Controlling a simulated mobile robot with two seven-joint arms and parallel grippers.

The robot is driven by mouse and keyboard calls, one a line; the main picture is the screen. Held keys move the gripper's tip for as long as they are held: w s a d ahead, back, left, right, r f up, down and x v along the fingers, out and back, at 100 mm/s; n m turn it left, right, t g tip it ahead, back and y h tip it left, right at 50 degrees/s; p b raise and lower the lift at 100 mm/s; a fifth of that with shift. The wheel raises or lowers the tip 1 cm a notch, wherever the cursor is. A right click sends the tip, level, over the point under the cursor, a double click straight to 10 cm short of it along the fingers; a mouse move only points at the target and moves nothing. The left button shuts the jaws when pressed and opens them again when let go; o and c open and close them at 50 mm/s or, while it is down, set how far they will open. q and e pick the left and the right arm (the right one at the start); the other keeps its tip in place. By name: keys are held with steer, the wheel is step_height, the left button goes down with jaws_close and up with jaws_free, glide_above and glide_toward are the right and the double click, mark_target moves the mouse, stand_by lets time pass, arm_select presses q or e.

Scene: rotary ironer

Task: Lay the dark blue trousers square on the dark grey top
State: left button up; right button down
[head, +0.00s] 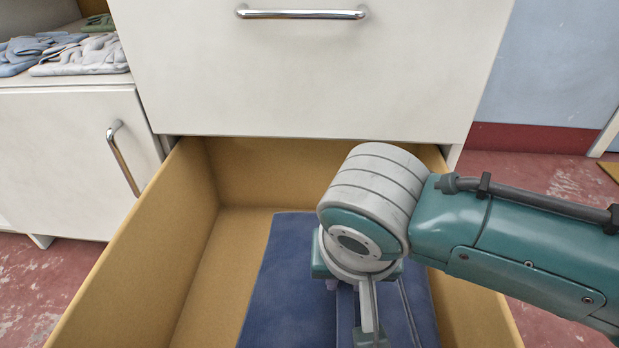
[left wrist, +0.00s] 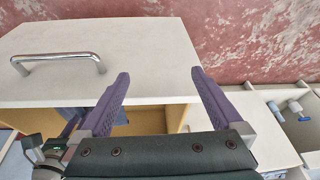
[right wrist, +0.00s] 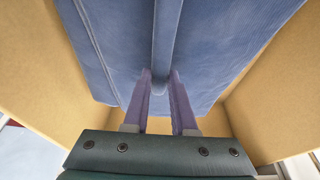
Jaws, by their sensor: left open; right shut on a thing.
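The dark blue trousers (head: 285,275) lie folded on the floor of an open drawer, below and around my right gripper in the head view. My right gripper (right wrist: 160,82) is shut on a raised fold of the trousers (right wrist: 215,50), as the right wrist view shows. In the head view its fingers are mostly hidden behind my right wrist. My left gripper (left wrist: 160,85) is open and empty, in front of a white drawer front. It is not in the head view. No dark grey top can be made out in these views.
The tan wooden drawer (head: 165,255) has high walls on both sides of the trousers. A white drawer front with a metal handle (head: 300,13) is above it.

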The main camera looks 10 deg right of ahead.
steer(key=shift+r, duration=0.1)
steer(key=shift+p, duration=0.3)
steer(key=shift+f, duration=0.2)
steer(key=shift+f+b, duration=3.2)
steer(key=shift+f, duration=1.4)
steer(key=shift+f, duration=0.3)
steer(key=c, duration=0.6)
jaws_free()
steer(key=shift+w, duration=0.1)
steer(key=shift+c, duration=0.2)
